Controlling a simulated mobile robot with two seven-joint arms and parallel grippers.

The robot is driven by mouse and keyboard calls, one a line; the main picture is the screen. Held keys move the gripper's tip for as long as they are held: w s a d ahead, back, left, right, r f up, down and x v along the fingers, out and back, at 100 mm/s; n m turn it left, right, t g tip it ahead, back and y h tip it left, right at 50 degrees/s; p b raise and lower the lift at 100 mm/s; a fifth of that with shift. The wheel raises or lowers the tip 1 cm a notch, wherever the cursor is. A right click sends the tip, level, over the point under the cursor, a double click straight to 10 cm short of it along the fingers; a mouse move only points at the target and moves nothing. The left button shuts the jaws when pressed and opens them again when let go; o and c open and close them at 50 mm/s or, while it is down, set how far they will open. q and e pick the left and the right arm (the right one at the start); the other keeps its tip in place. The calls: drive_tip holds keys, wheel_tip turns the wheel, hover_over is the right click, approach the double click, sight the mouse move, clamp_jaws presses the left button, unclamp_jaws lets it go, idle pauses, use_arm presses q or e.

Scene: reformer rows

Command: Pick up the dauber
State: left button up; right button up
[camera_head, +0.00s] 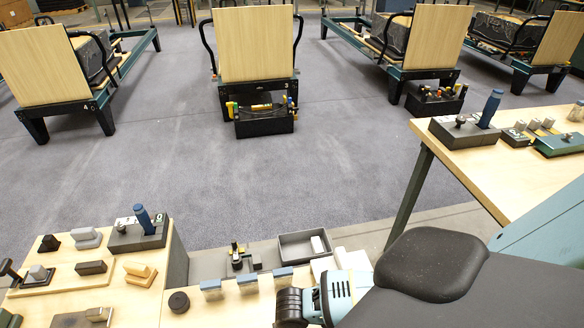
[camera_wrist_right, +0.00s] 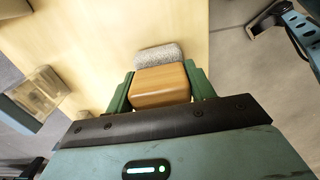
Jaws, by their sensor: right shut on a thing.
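The dauber, a wooden block (camera_wrist_right: 160,86) with a speckled grey pad (camera_wrist_right: 157,54) at its far end, is in the right wrist view. My right gripper (camera_wrist_right: 160,88) is shut on the wooden block, with one green finger on each side. Pale tabletop shows behind the pad; I cannot tell whether the pad touches it. In the head view my right arm comes in at the lower right, and its fingers and the dauber are hidden there. My left gripper is not in view.
A pale bench holds a dark round puck (camera_head: 179,302), several blue-topped clear blocks (camera_head: 247,283) and a grey open tray (camera_head: 304,246). A board with small tools (camera_head: 92,268) is at the left. Another table (camera_head: 500,175) stands at the right.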

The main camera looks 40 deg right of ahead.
drive_tip(key=shift+r, duration=0.7)
drive_tip(key=shift+s+a+r+p, duration=0.15)
drive_tip(key=shift+r+p, duration=0.1)
drive_tip(key=shift+r, duration=0.3)
drive_tip(key=shift+w+a+r+p, duration=0.1)
drive_tip(key=shift+r+p, duration=0.1)
drive_tip(key=shift+r, duration=0.35)
drive_tip(key=s+a, duration=0.2)
drive_tip(key=a, duration=0.5)
drive_tip(key=s+a+r, duration=0.1)
drive_tip(key=s+a, duration=0.2)
drive_tip(key=a, duration=0.4)
drive_tip(key=shift+a, duration=0.3)
drive_tip(key=shift+s+r, duration=0.1)
drive_tip(key=o, duration=0.5)
drive_tip(key=shift+c, duration=0.2)
drive_tip(key=c, duration=0.3)
drive_tip(key=shift+c, duration=0.2)
